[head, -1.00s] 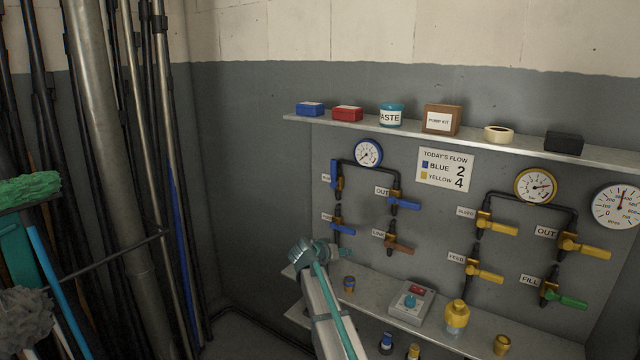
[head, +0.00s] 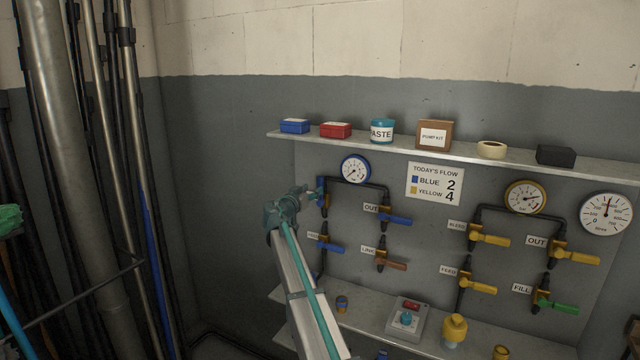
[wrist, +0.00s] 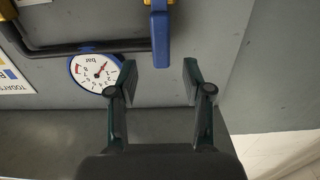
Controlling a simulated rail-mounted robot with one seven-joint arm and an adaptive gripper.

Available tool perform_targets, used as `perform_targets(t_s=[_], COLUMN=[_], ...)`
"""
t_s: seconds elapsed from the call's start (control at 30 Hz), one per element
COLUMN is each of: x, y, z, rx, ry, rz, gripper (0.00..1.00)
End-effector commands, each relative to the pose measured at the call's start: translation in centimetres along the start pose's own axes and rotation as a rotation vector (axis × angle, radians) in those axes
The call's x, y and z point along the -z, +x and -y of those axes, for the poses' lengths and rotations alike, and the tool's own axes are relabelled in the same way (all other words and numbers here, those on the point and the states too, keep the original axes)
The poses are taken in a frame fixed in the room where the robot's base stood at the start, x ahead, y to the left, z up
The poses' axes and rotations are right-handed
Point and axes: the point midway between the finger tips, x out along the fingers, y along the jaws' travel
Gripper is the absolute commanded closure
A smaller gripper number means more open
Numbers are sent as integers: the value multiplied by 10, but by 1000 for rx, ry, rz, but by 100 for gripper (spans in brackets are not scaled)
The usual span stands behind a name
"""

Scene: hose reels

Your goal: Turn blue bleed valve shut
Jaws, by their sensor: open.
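The blue bleed valve is at the upper left of the blue pipe loop. In the head view its blue handle (head: 321,184) stands upright, in line with the vertical pipe, and my gripper partly hides the valve. The wrist view, roughly upside down, shows the blue handle (wrist: 160,38) straight along the pipe, with its end just beyond and between my fingertips. My gripper (wrist: 160,76) is open, with one finger on each side of the handle's line and visible gaps to it. In the head view my gripper (head: 303,196) is beside the valve on its left.
The blue-rimmed gauge (head: 355,169) sits close by and shows beside one finger in the wrist view (wrist: 96,72). A shelf (head: 400,145) with boxes runs above. Blue OUT (head: 397,220) and lower-left (head: 329,247) valves are near. Bare wall lies to the left.

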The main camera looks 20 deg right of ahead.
Motion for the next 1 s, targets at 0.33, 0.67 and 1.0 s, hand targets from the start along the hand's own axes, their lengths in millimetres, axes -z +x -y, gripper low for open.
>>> perform_targets(t_s=[0.33,0.67,1.0], x=[2,-1,-1], y=[58,72,72], z=[1,0,0], rx=[-1,0,0], ry=[-2,-3,-2], rz=[1,1,1], gripper=[50,50,77])
